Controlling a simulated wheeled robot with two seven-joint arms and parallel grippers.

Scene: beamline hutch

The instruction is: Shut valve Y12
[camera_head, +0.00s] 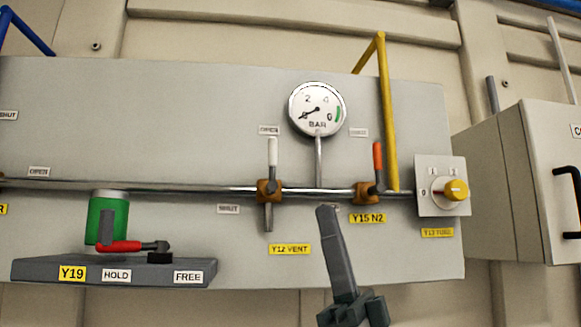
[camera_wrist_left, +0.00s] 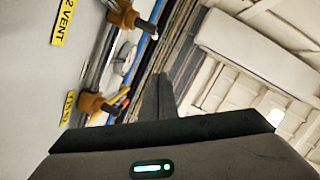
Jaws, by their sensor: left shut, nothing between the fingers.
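Valve Y12 (camera_head: 269,190) is a brass body on the horizontal pipe, above the yellow Y12 VENT label (camera_head: 290,249). Its white-tipped lever (camera_head: 272,152) points straight up, across the pipe, towards the OPEN label (camera_head: 269,130). A SHUT label (camera_head: 228,209) sits lower left of the valve. My left gripper (camera_head: 328,212) is shut and empty, right of and below the valve, apart from the lever. In the left wrist view, valve Y12 (camera_wrist_left: 122,13) is at the top and the dark gripper fingers (camera_wrist_left: 156,95) are below it. My right gripper is not in view.
Valve Y15 N2 (camera_head: 367,192), with an orange-tipped lever, is close right of my gripper. A pressure gauge (camera_head: 317,109) stands on a stem between the valves. Y19's red lever (camera_head: 120,246) is left.

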